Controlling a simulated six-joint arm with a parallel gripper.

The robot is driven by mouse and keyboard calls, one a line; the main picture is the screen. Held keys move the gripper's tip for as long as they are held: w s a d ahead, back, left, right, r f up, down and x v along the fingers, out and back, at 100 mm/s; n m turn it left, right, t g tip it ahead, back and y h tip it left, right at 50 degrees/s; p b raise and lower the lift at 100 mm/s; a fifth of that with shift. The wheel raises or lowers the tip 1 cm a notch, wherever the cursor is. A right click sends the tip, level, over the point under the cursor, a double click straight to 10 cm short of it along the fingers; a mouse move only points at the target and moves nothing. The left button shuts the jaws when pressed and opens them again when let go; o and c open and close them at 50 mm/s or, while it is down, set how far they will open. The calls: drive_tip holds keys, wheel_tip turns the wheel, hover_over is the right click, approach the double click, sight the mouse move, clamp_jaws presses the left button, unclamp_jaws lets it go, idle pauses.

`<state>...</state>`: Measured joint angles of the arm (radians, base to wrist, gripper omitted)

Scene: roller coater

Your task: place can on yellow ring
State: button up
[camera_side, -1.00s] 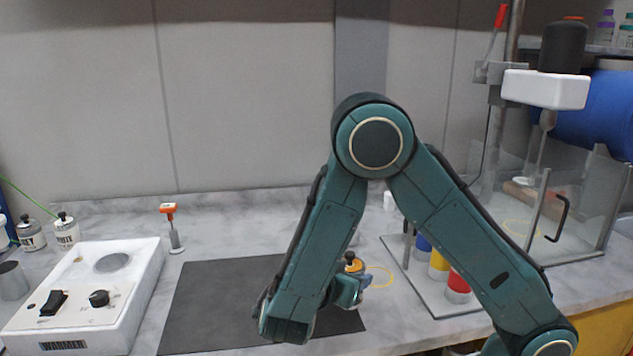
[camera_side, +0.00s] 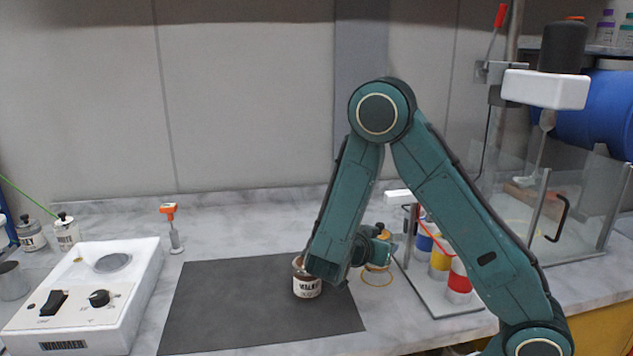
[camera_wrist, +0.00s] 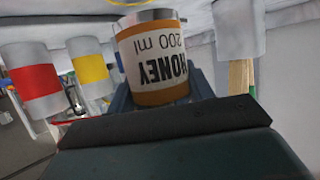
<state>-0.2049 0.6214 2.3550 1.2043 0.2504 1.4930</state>
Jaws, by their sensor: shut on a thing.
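My gripper (camera_side: 378,251) is shut on a can labelled HONEY 200 ml, white with orange bands. The can (camera_wrist: 153,62) fills the top middle of the wrist view, upside down in that picture. In the side view it is small and partly hidden by my gripper and arm. The yellow ring (camera_side: 377,284) is a thin outline on the marble bench, right of the dark mat. The held can is over or just behind the ring's far part in the side view; I cannot tell whether it touches the bench.
A brown-banded can (camera_side: 307,284) stands on the dark mat (camera_side: 230,310), left of my forearm. A rack plate (camera_side: 440,307) with blue-, yellow- and red-banded cylinders stands close right of the ring. A white warmer (camera_side: 100,300) is at the left.

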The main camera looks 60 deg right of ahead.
drive_tip(key=shift+d, duration=0.15)
drive_tip(key=shift+d, duration=0.25)
drive_tip(key=shift+d+f, duration=0.1)
drive_tip(key=shift+f, duration=1.65)
drive_tip(key=o, duration=1.1)
drive_tip(key=shift+f, duration=0.1)
drive_tip(key=v, duration=1.2)
